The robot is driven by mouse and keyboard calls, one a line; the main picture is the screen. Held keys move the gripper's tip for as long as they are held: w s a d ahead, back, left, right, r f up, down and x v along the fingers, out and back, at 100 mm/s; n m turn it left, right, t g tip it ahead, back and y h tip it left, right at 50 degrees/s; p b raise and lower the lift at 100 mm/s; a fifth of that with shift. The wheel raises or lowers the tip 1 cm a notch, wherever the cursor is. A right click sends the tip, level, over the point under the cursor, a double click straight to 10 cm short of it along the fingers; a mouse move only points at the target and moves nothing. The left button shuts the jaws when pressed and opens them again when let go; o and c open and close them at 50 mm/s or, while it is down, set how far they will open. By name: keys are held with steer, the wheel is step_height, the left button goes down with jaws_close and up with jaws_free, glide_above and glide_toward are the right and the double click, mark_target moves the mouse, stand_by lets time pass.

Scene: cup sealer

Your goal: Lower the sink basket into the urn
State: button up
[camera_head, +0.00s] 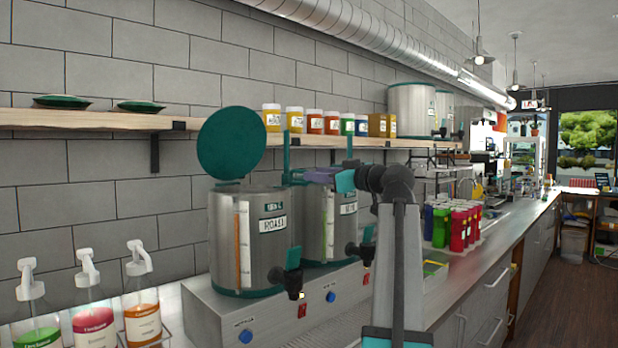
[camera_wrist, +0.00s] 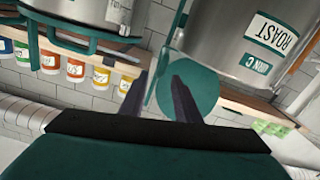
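A steel urn (camera_head: 270,250) labelled ROAST stands at the left, with a round teal lid (camera_head: 231,143) raised above it. A second steel urn (camera_head: 345,232) stands just to its right. My gripper (camera_head: 310,175) is over the second urn's top, its dark fingers pointing left. In the wrist view the fingers (camera_wrist: 159,80) are apart. A thin teal bar (camera_wrist: 167,55) shows between them; I cannot tell whether they touch it. A teal upright bar (camera_head: 286,155) stands near the fingertips. I cannot pick out the sink basket for certain; the urn interiors are hidden.
Both urns stand on a steel base (camera_head: 270,315) with black taps facing front. A wall shelf (camera_head: 60,120) with several jars runs behind. Pump bottles (camera_head: 88,310) stand at the left. Several coloured bottles (camera_head: 457,228) stand on the counter right of my arm.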

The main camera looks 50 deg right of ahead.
steer(key=s, duration=0.6)
steer(key=shift+s+a+b, duration=0.25)
steer(key=shift+s+b, duration=0.05)
steer(key=shift+b, duration=0.05)
